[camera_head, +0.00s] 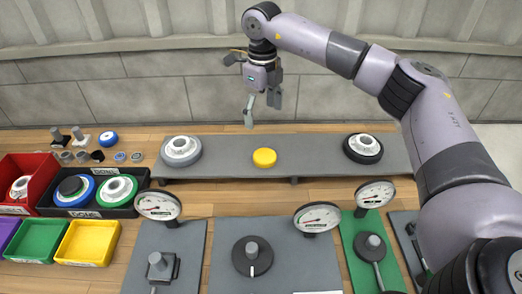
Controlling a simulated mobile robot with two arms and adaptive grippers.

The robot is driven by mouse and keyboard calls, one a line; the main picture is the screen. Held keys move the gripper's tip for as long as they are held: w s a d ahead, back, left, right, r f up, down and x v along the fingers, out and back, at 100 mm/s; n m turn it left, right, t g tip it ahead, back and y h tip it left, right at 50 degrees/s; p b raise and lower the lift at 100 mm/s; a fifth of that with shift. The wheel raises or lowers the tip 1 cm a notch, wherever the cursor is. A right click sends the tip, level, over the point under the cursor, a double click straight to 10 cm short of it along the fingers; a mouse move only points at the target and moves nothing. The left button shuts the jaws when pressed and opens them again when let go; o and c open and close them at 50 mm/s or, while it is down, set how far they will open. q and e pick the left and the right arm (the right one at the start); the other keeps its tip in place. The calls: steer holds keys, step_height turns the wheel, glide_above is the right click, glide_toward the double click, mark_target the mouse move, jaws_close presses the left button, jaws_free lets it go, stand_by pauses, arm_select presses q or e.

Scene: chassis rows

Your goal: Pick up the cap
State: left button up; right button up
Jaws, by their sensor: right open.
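A round yellow piece (264,157), which looks like a cap, lies flat on the long grey raised shelf (220,153), near its middle. My right gripper (261,108) hangs above and behind this yellow piece, pointing down. Its fingers are apart with nothing between them, and there is a clear gap between it and the shelf. My left gripper is not in view. Other round lid-like pieces are around, so I cannot tell for certain which one is the cap.
A grey-white flanged part (181,149) and a black-white one (363,147) stand at the shelf's ends. A black tray (127,209) and red, green and yellow bins (90,241) are at left. Gauges (318,217) and knobs on mats stand in front. The shelf is clear between parts.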

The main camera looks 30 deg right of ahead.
steer(key=p, duration=0.2)
glide_above(264, 154)
steer(key=f, duration=0.8)
steer(key=shift+w+a+f, duration=0.15)
steer(key=shift+a, duration=0.1)
steer(key=shift+f, duration=0.5)
steer(key=shift+d+f, duration=0.1)
steer(key=shift+f, duration=0.2)
steer(key=f, duration=0.2)
steer(key=f+p, duration=0.1)
steer(key=shift+s+f, duration=0.2)
steer(key=shift+f, duration=0.15)
steer(key=shift+d+f, duration=0.1)
steer(key=shift+f, duration=0.3)
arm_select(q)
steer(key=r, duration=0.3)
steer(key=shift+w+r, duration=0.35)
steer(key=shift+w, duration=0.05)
arm_select(e)
steer(key=shift+c, duration=0.2)
steer(key=c, duration=1.1)
